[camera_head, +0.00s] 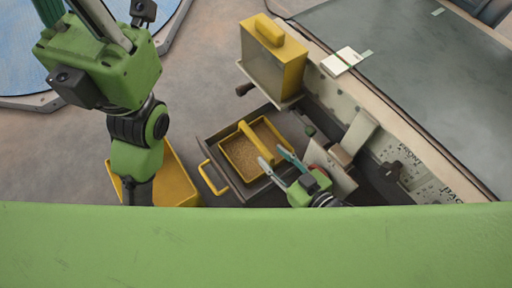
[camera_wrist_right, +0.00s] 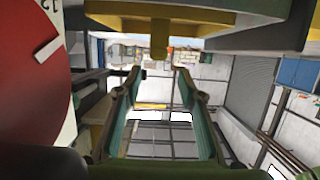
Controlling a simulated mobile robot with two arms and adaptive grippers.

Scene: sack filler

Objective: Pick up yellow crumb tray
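The yellow crumb tray (camera_head: 228,158) is a yellow-rimmed tray with brown crumbs in it and a yellow bar handle (camera_head: 251,136) across its middle. It sits in a pulled-out dark grey drawer. My right gripper (camera_head: 272,156) is open at the tray's near right corner. Its two fingers appear on either side of the bar's near end; I cannot tell whether they touch it. In the right wrist view the open fingers (camera_wrist_right: 158,72) have a yellow part (camera_wrist_right: 160,40) just ahead, between their tips. My left arm is at the left; its gripper is hidden.
The drawer has a yellow pull handle (camera_head: 212,178). A yellow box (camera_head: 275,50) stands above the drawer's far side. A yellow bin (camera_head: 176,180) is beside my left arm. A red disc (camera_wrist_right: 35,90) is close at left in the wrist view.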

